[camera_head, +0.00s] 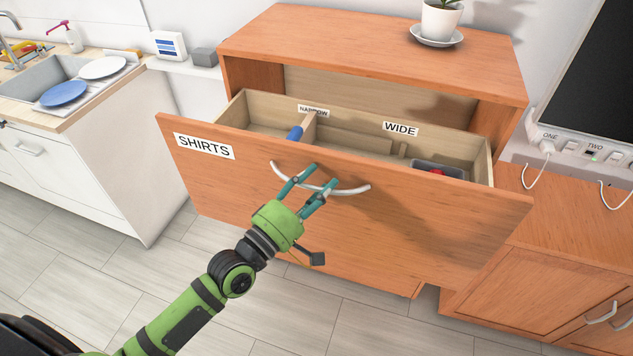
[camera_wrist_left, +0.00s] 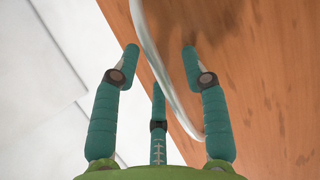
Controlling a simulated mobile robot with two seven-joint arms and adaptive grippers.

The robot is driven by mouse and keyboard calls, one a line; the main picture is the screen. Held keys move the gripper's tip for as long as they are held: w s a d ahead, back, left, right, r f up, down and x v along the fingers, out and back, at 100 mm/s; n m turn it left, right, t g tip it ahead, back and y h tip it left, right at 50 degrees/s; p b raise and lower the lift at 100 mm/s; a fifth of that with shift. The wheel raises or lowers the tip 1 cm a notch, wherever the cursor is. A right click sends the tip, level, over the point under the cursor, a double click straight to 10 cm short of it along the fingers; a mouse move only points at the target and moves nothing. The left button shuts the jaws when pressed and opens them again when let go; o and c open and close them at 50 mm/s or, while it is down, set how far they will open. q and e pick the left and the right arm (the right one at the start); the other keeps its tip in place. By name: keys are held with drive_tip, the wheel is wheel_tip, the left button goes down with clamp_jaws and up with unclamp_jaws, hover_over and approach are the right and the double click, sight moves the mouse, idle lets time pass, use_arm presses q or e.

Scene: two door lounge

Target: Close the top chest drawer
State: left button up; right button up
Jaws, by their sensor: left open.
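The top chest drawer (camera_head: 440,222) labelled SHIRTS is pulled well out of the orange wooden chest (camera_head: 370,45). Its white curved handle (camera_head: 350,190) is on the front. My left gripper (camera_head: 322,177) is open at the handle, in front of the drawer front. In the left wrist view the handle (camera_wrist_left: 150,45) passes between the open fingertips of the gripper (camera_wrist_left: 160,50); I cannot tell whether they touch it. My right gripper is not in view.
Inside the drawer are a divider, a blue item (camera_head: 295,133) and a grey tray (camera_head: 437,167) with something red. A potted plant (camera_head: 440,20) stands on the chest. A sink counter (camera_head: 110,95) is at left, a low cabinet (camera_head: 560,255) at right.

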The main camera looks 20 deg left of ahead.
use_arm(q)
drive_tip(key=shift+c, duration=0.4)
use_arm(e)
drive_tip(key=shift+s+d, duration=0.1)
use_arm(q)
clamp_jaws()
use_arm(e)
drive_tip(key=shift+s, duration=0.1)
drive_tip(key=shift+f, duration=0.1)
